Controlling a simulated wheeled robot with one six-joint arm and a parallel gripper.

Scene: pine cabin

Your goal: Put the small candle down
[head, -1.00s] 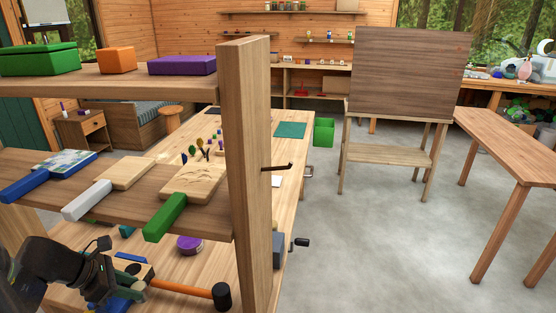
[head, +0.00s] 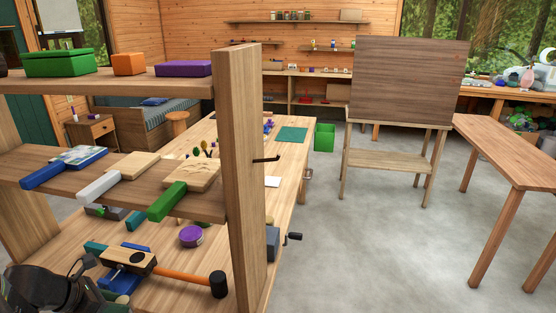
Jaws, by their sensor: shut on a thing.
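My gripper (head: 84,275) is at the bottom left of the head view, dark and partly cut off by the picture's edge. It is shut, but its fingertips and what they hold are hard to make out. No small candle can be clearly seen in this view.
A wooden rack (head: 243,180) stands close in front, with paddle-like boards (head: 190,176) on its middle shelf and boxes (head: 65,63) above. A round purple tin (head: 190,236) sits on the bench. A slanted board stand (head: 408,80) and bare table (head: 510,150) stand right. The floor between is clear.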

